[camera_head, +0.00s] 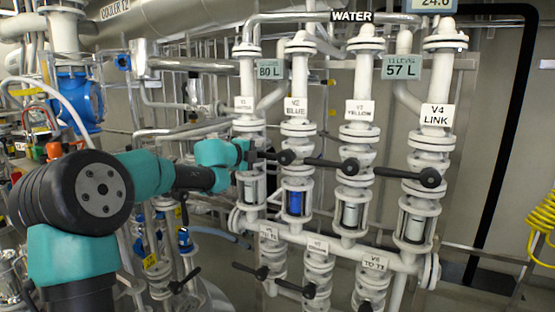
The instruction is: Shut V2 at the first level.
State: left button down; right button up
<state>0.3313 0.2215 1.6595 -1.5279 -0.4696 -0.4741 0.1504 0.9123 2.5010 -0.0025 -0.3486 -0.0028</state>
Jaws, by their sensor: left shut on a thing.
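The V2 valve, under the label "V2 BLUE" (296,107), sits on the second white pipe from the left in the upper row. Its black lever (286,157) has a round hub on the pipe and points left, lying about level. My left gripper (251,155) comes in from the left and is shut on the left end of this lever, in front of the V1 pipe. The fingertips are small and partly hidden. The sight glass (295,203) below V2 shows blue. My right gripper is not in view.
The V3 lever (327,163) and V4 lever (400,174) also point left, close beside V2. The V1 lever is not clearly visible behind my gripper. Lower valves with black levers (290,286) stand below the cross pipe. Displays read 80 L (270,69) and 57 L (401,67).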

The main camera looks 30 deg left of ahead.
pick_arm(q)
jog(key=shift+r, duration=0.25)
jog(key=c, duration=0.9)
grip_release()
jog(key=shift+c, duration=0.2)
jog(key=shift+f, duration=0.1)
jog(key=v, duration=1.7)
jog(key=shift+s, duration=0.2)
